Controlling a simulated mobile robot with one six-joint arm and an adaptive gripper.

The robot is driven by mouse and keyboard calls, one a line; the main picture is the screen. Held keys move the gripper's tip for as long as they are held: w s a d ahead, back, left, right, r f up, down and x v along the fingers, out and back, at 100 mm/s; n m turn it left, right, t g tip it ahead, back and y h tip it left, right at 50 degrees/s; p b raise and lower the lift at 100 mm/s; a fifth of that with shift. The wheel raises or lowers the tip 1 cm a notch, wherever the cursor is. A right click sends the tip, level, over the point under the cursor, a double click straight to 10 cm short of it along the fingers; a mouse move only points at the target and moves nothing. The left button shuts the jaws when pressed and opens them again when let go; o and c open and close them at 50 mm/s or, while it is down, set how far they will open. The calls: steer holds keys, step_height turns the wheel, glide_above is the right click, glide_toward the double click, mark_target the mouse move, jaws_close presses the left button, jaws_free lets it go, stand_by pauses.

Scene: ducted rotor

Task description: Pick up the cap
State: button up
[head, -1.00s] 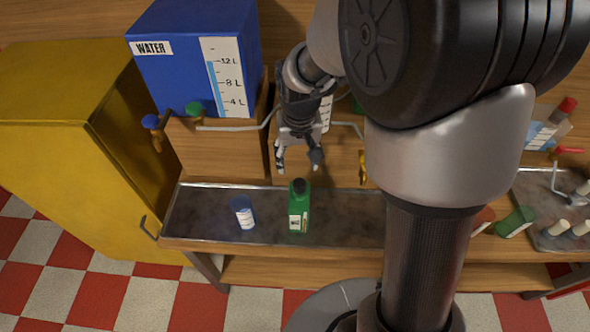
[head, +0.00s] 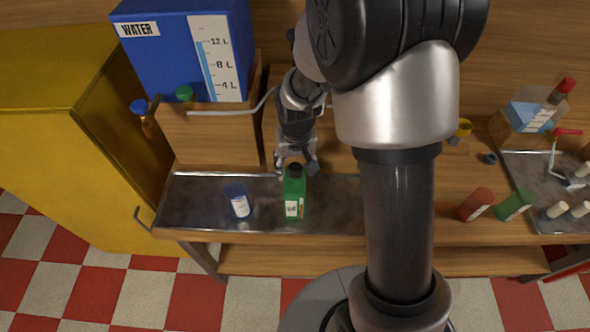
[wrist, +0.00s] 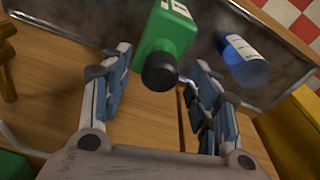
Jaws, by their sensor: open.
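The black cap (head: 295,170) sits on top of an upright green bottle (head: 294,197) with a white label, on the metal tray. In the wrist view the cap (wrist: 160,72) shows between my two fingers, nearer the left one, with the green bottle (wrist: 172,35) beyond it. My gripper (head: 297,168) is open and empty, with its fingers on either side of the cap in the head view. I cannot tell whether a finger touches the cap.
A blue bottle (head: 237,200) stands left of the green one on the metal tray (head: 190,188). A blue water tank (head: 185,50) stands behind on a wooden block. A yellow cabinet (head: 60,150) is at left. Red (head: 476,204) and green (head: 514,204) containers are at right.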

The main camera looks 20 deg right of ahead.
steer(key=shift+c, duration=0.2)
steer(key=c, duration=0.8)
steer(key=shift+r, duration=0.1)
